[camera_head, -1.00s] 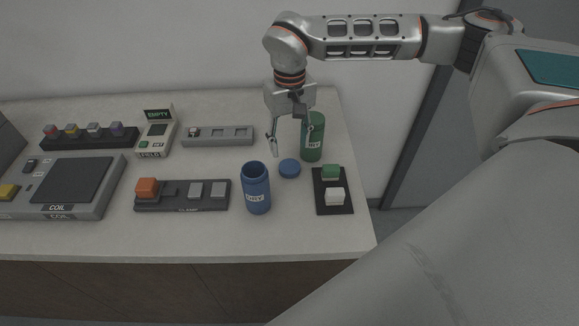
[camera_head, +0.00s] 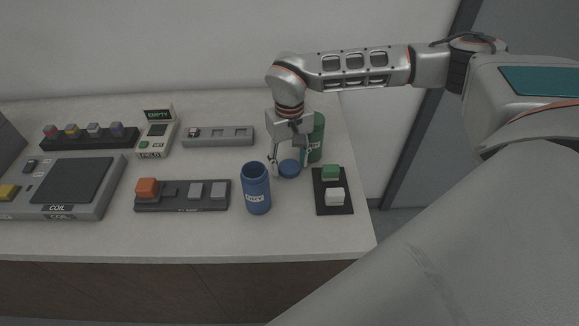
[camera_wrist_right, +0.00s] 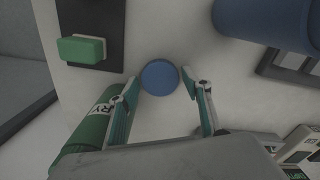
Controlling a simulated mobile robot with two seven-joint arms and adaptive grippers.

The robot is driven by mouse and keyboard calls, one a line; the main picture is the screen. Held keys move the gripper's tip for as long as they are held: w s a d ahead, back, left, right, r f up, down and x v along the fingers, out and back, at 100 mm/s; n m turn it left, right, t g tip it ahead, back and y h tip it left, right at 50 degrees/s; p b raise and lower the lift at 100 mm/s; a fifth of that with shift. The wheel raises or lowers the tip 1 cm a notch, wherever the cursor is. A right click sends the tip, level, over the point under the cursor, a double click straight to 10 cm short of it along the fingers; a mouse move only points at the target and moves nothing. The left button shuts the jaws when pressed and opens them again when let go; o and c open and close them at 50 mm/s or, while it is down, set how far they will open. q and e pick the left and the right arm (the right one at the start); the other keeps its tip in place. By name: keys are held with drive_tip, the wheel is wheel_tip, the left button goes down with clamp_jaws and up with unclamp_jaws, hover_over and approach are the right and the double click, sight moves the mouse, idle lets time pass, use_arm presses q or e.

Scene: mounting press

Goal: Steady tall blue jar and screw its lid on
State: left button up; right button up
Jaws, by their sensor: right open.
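The tall blue jar (camera_head: 257,190) stands upright and open on the counter, with a white label on its front. Its blue side also shows in the right wrist view (camera_wrist_right: 270,22). The round blue lid (camera_head: 289,168) lies flat on the counter, to the right of the jar and behind it. My right gripper (camera_head: 292,174) is open and low over the lid. In the right wrist view the lid (camera_wrist_right: 159,77) lies between and just beyond the tips of the open fingers (camera_wrist_right: 163,87); contact cannot be told. My left gripper is not in view.
A green jar (camera_head: 318,138) stands close beside my right gripper. A black pad with green and white buttons (camera_head: 333,207) lies to the right. A clamp panel with an orange button (camera_head: 181,207) is left of the blue jar. The counter front is clear.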

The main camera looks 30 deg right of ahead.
sight(289, 166)
drive_tip(key=shift+f, duration=0.1)
drive_tip(key=c, duration=0.6)
wheel_tip(289, 166, up, 20)
drive_tip(key=shift+r, duration=0.1)
idle(0.8)
